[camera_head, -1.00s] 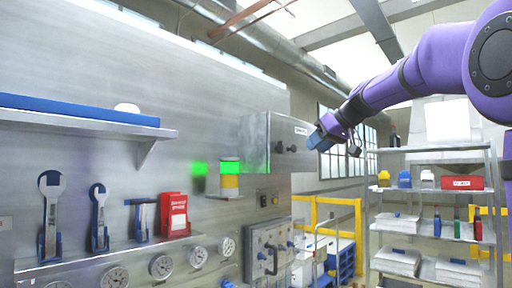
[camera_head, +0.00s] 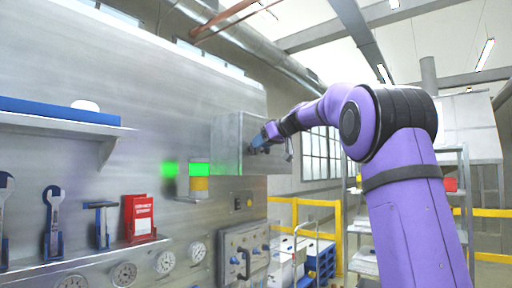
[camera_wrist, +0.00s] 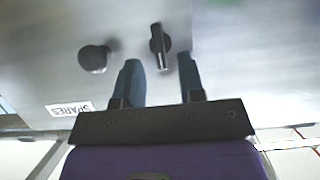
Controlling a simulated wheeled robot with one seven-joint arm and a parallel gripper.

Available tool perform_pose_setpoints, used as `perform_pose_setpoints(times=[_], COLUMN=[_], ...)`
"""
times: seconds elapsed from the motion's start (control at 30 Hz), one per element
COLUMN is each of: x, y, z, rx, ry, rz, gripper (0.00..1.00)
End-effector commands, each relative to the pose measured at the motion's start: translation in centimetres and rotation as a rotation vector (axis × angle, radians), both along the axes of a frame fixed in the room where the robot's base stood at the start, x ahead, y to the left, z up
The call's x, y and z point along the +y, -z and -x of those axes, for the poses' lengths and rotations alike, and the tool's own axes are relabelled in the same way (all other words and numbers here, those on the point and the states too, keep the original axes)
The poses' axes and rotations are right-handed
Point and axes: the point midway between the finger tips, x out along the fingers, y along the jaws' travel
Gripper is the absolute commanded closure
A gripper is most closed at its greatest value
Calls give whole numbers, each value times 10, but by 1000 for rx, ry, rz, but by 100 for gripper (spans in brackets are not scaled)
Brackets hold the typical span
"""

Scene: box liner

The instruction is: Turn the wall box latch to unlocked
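The grey metal wall box (camera_head: 228,145) is mounted on the wall in the head view, and its door face fills much of the wrist view. On that face is a dark latch (camera_wrist: 160,46) with a narrow raised handle, lying almost upright in the wrist picture. A dark round knob (camera_wrist: 94,58) sits to its left. My gripper (camera_wrist: 158,75) is open, its two blue-grey fingers apart and empty, with the latch just beyond and between the tips. I cannot tell whether they touch the door. In the head view my gripper (camera_head: 257,141) is at the box front, hiding the latch.
A label reading SPARES (camera_wrist: 69,109) is on the door. Left of the box are a green-lit lamp (camera_head: 199,170), a blue-edged shelf (camera_head: 60,112) and hanging tools. A control panel (camera_head: 244,252) is below. A storage rack (camera_head: 455,165) stands behind my arm.

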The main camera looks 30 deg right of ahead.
Motion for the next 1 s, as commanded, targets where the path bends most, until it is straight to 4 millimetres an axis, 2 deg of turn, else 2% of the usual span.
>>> perform_pose_setpoints(times=[0.2,0.57,0.73,1.0], x=[7,8,8,8], y=[9,10,10,10], z=[-19,-23,-23,-23], rx=[1,0,0,3], ry=[-1,1,1,0], rz=[-1,0,-1,-8], gripper=[64,64,100,100])
